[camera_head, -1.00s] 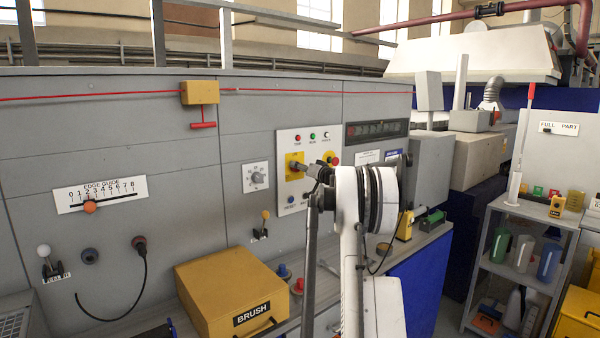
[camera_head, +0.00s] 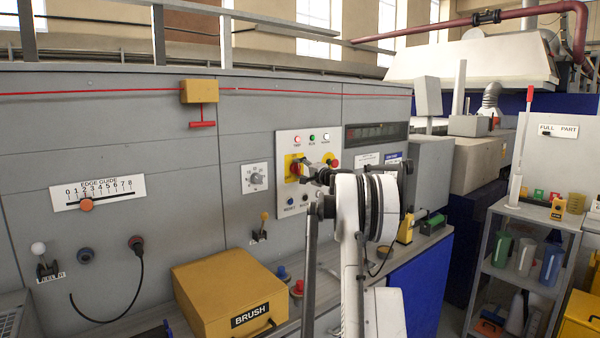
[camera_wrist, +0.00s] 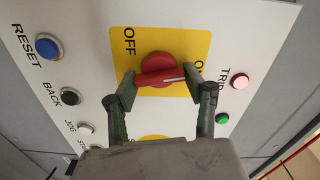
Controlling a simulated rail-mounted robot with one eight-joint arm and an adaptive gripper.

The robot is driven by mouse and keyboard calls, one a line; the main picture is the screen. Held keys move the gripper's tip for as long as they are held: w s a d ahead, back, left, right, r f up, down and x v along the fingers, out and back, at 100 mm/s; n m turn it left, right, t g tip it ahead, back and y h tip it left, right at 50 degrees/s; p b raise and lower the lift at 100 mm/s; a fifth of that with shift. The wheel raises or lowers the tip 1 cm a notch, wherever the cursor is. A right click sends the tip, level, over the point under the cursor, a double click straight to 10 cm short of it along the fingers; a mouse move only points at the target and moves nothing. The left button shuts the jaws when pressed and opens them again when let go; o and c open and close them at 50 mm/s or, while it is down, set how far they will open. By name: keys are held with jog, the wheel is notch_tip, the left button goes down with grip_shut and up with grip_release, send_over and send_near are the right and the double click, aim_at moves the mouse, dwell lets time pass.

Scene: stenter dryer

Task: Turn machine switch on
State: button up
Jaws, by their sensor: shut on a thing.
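The machine switch is a red rotary knob (camera_wrist: 157,64) on a yellow plate (camera_wrist: 188,42) marked OFF and ON. In the wrist view its bar lies across the picture, with its white pointer line towards the right, ON side. The ON label is partly hidden by a finger. My gripper (camera_wrist: 166,88) is shut on the knob, one finger at each end of the bar. In the head view my gripper (camera_head: 305,171) is at the white control panel (camera_head: 284,187), and the knob (camera_head: 295,168) is partly covered.
A pink-lit TRIP lamp (camera_wrist: 239,82) and a green lamp (camera_wrist: 222,118) sit beside the switch. Blue RESET (camera_wrist: 48,47) and black BACK (camera_wrist: 70,96) buttons are opposite. A yellow BRUSH box (camera_head: 215,285) stands on the ledge below. A red pull handle (camera_head: 202,124) hangs upper left.

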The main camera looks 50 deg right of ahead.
jog(key=shift+m, duration=1.2)
jog(key=o, duration=1.2)
jog(key=shift+s, duration=0.1)
jog(key=v, duration=1.2)
